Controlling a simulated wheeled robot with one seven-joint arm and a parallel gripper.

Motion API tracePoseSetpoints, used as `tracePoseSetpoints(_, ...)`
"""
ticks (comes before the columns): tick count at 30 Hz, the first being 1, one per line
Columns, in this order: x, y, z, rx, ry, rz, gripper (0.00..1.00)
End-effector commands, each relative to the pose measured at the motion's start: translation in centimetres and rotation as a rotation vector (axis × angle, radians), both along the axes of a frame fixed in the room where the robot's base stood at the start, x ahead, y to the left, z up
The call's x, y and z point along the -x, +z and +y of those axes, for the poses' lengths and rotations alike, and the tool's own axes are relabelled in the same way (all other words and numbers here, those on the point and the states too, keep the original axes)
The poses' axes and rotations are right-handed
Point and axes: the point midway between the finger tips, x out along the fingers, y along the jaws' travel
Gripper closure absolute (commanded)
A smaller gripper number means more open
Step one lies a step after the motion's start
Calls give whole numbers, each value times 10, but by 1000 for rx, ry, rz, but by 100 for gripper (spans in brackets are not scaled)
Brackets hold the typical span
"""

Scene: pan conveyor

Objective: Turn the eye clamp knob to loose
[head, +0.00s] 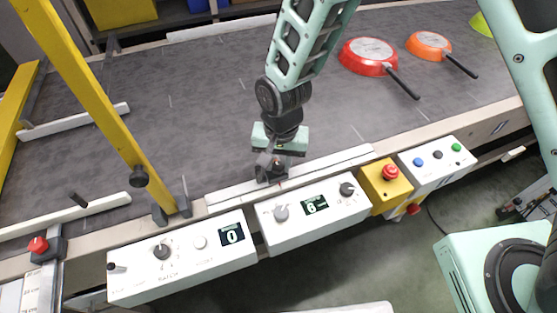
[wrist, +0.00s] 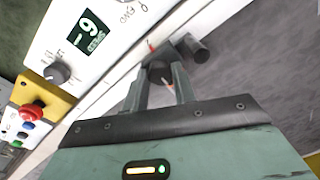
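The eye clamp sits on the white rail (head: 330,165) along the conveyor's front edge. In the wrist view its dark bracket (wrist: 184,42) carries a black cylinder (wrist: 201,51). The dark eye clamp knob (wrist: 160,73) lies between my gripper's fingertips (wrist: 161,67), with a small red mark close by. My gripper (head: 271,172) points down at the clamp in the head view and hides most of it. The fingers are close together and appear to touch both sides of the knob. The knob's setting cannot be read.
Two white control boxes (head: 181,267) (head: 315,218) with knobs and displays stand in front of the rail. A yellow box with a red button (head: 390,173) is to the right. A yellow post (head: 95,90) rises at left. Red (head: 355,64) and orange (head: 424,45) pans lie on the belt.

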Motion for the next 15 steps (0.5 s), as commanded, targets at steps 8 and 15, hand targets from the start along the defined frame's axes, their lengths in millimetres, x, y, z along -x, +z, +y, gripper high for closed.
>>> tracePoseSetpoints(8, 0, 0, 0, 0, 44, 0, 96)
tracePoseSetpoints(15, -1, 0, 0, 0, 191, 1, 96)
